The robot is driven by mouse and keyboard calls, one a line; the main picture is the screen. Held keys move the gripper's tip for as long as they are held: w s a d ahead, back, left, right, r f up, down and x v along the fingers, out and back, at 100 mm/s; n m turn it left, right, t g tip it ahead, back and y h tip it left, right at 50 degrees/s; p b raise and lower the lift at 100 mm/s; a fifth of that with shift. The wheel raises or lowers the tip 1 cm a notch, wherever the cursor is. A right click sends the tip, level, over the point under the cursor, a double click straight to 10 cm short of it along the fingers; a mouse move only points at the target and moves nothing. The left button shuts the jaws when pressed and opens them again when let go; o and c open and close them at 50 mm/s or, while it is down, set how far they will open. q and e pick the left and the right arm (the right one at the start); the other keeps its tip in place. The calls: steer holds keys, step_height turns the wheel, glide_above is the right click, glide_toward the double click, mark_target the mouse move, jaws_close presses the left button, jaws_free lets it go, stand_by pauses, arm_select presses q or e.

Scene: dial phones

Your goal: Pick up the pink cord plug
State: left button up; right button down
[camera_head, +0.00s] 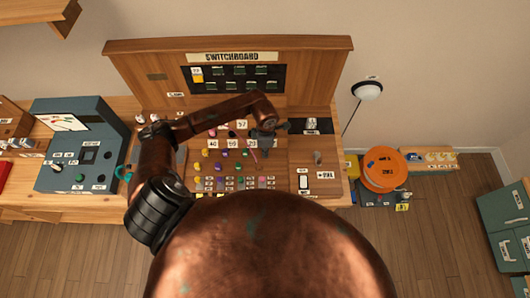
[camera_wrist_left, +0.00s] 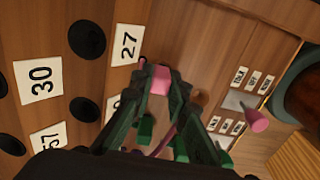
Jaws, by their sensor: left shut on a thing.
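My left gripper (camera_head: 266,140) reaches over the switchboard (camera_head: 228,72) from the left. In the left wrist view its dark green fingers (camera_wrist_left: 157,86) are shut on a pink cord plug (camera_wrist_left: 159,79), held between the fingertips. A purple-pink cord (camera_wrist_left: 166,138) runs between the fingers below it. Another pink plug (camera_wrist_left: 257,121) stands at the right of that view, apart from the fingers. Number plates 30 (camera_wrist_left: 40,81) and 27 (camera_wrist_left: 125,44) sit beside dark round holes in the wooden panel. My right gripper is not in view.
Coloured plugs (camera_head: 222,168) stand in rows on the board's lower deck. A blue-grey meter box (camera_head: 82,142) stands at the left. An orange reel (camera_head: 384,168) and a lamp (camera_head: 367,90) are at the right.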

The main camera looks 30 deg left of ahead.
arm_select(q)
jaws_close()
steer(key=shift+w+r, duration=0.1)
steer(key=shift+r, duration=0.5)
steer(key=s+r+b, duration=0.3)
steer(key=s+r, duration=0.8)
steer(key=s, duration=0.3)
steer(key=shift+a+r, duration=0.25)
steer(key=shift+r, duration=0.15)
